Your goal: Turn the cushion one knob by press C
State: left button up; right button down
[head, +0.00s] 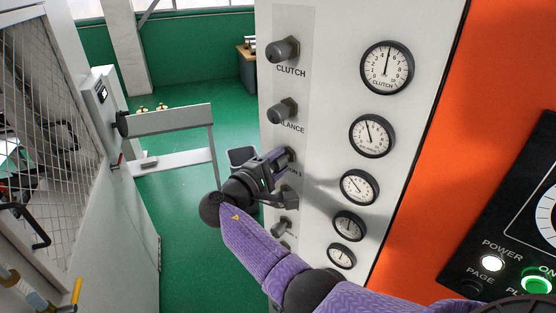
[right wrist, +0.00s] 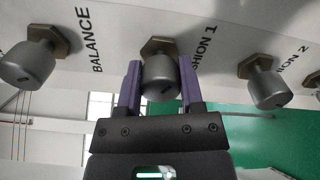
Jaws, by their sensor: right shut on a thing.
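The cushion one knob (right wrist: 161,78) is a grey cylinder on a bronze-coloured hex base, with a dark mark on its end face. It is beside the label "CUSHION 1", partly covered, in the right wrist view. My right gripper (right wrist: 160,85) has its two purple fingers on either side of this knob and is shut on it. In the head view my right gripper (head: 279,160) reaches the white panel from the left and mostly hides the knob. The third gauge down (head: 360,187), level with it, has its needle pointing up and left. My left gripper is out of view.
The clutch knob (head: 282,50) and balance knob (head: 282,112) are above my gripper. The cushion two knob (right wrist: 262,85) is close beside it in the wrist view. An orange panel (head: 440,170) stands right. Green floor (head: 190,250) is open at left.

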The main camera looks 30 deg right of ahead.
dwell(0.5)
jog(key=shift+c, duration=1.1)
grip_release()
jog(key=b+v, duration=0.3)
jog(key=v, duration=0.7)
dwell(0.8)
